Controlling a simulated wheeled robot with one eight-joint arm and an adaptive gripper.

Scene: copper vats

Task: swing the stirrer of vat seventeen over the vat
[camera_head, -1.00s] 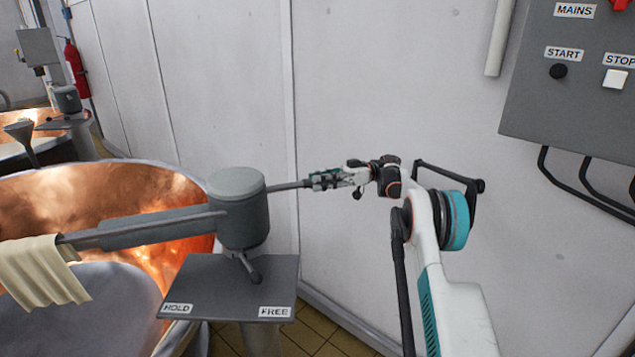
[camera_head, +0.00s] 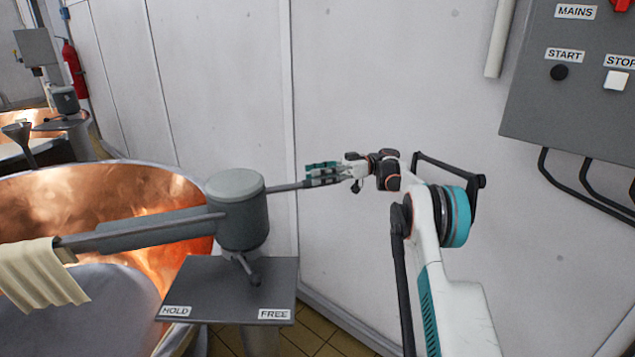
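The copper vat (camera_head: 110,187) is at the left, with the grey stirrer arm (camera_head: 150,229) reaching left across it from a grey hub (camera_head: 240,215). A thin handle bar (camera_head: 288,187) sticks out of the hub to the right. My gripper (camera_head: 318,173) is at the bar's outer end, its fingers apart, the teal one above the bar; whether they touch it is hard to tell. Below the hub a short lever (camera_head: 254,272) points down over a plate (camera_head: 225,280) marked HOLD and FREE, its knob nearer FREE. No number shows on the vat.
A pale cloth (camera_head: 38,275) hangs over the stirrer arm's left end. A grey control box (camera_head: 575,90) with START and STOP is on the wall at upper right. Another vat (camera_head: 40,145) and a red fire extinguisher (camera_head: 75,70) stand at back left. The white wall is close behind my gripper.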

